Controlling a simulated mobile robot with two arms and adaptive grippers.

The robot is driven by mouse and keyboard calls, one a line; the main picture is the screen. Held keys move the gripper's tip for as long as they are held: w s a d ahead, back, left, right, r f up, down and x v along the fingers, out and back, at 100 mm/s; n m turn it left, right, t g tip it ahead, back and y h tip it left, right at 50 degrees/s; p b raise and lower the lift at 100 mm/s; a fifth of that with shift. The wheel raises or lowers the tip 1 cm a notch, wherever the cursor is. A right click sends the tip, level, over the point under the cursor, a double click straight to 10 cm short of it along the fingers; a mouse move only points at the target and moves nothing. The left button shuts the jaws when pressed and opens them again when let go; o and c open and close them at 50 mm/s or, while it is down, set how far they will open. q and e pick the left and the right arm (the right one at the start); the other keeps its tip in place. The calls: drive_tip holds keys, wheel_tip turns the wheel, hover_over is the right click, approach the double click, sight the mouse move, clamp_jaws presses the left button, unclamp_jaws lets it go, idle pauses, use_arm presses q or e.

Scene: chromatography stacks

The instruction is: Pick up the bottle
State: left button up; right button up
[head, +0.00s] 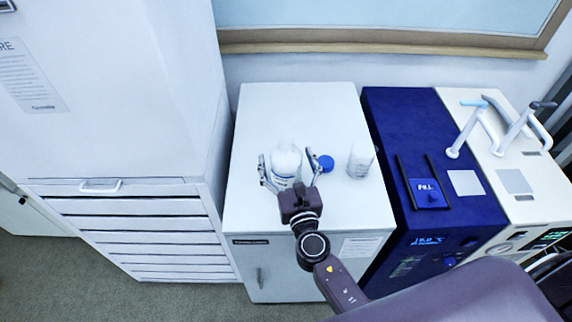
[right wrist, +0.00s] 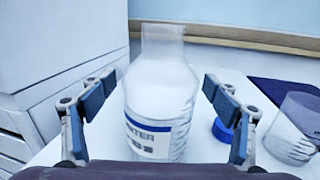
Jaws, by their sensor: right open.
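A clear bottle with a white label (head: 286,163) stands upright on the white cabinet top. In the right wrist view the bottle (right wrist: 160,95) stands between the two fingers, with a gap visible on each side. My right gripper (head: 289,168) is open around the bottle, its fingers to the left and right of it. The gripper also shows in the right wrist view (right wrist: 158,100), with blue-grey finger pads. The lower part of the bottle is partly hidden by the gripper. My left gripper is not in view.
A blue cap (head: 326,162) lies right of the bottle, close to the right finger. A clear beaker (head: 360,160) stands further right. A blue machine (head: 400,130) adjoins the white cabinet (head: 262,110). The cabinet top behind the bottle is clear.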

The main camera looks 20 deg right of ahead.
drive_tip(key=c, duration=1.9)
drive_tip(key=shift+r, duration=0.15)
drive_tip(key=shift+c, duration=0.6)
